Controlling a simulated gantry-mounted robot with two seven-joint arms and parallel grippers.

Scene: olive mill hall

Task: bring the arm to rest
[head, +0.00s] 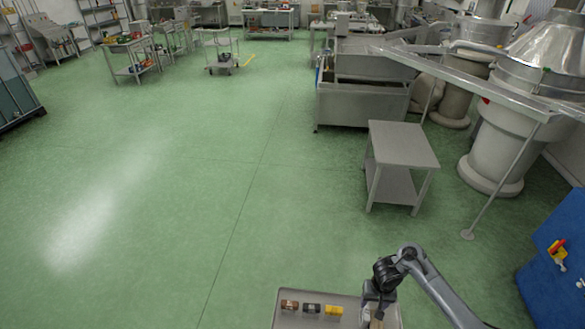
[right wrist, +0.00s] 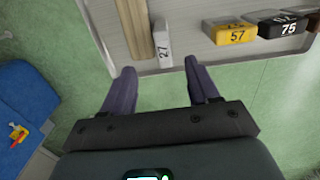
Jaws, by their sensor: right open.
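My right gripper (head: 374,308) hangs over the right part of a grey worktop (head: 348,302) at the bottom of the head view. In the right wrist view the same gripper (right wrist: 158,72) has its two dark fingers spread apart with nothing between them. Beyond the fingertips a white block marked 27 (right wrist: 163,46) lies beside a wooden strip (right wrist: 136,25) on the worktop. My left gripper is not in view.
A yellow block marked 57 (right wrist: 230,34), a black block marked 75 (right wrist: 283,25) and a brown block (head: 289,305) stand in a row on the worktop. A blue panel (head: 558,262) is at the right. A steel side table (head: 404,145) stands ahead.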

